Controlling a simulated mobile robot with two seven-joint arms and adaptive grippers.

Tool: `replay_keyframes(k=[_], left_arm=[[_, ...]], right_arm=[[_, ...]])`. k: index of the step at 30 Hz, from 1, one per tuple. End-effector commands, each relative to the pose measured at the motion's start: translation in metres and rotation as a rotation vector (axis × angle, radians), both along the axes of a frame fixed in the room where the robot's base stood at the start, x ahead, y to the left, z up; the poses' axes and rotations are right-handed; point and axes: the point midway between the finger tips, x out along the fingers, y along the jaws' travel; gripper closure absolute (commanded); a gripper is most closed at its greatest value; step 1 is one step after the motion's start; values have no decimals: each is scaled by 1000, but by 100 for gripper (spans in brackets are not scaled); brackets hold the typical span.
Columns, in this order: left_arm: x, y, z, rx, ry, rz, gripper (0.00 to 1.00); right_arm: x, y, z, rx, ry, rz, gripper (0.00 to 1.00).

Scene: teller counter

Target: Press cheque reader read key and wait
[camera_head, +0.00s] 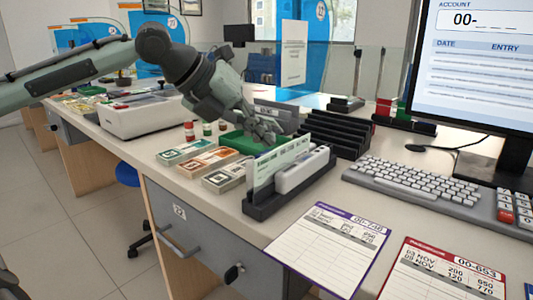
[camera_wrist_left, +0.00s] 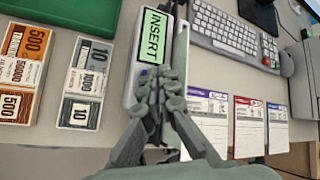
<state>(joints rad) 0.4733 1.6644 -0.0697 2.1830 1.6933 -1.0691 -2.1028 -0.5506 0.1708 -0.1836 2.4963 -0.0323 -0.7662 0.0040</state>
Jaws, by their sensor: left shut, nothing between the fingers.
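The cheque reader is a white unit (camera_head: 304,171) in a dark base, standing near the counter's front edge. In the left wrist view the reader's green display (camera_wrist_left: 153,36) reads INSERT. My right gripper is not in view.
Banknote bundles (camera_head: 207,162) lie left of the reader. A black slotted rack (camera_head: 335,133) stands behind it. A keyboard (camera_head: 413,187) and a monitor (camera_head: 478,60) are to the right. Printed account cards (camera_head: 328,247) lie in front. A glass screen borders the counter's back.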

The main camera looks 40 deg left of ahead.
Motion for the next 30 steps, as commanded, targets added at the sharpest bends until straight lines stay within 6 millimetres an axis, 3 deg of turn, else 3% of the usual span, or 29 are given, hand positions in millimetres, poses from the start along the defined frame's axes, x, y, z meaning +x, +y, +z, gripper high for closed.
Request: replay_keyframes(k=[30], left_arm=[[0,0,-9,0,0,0,100]], right_arm=[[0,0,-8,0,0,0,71]])
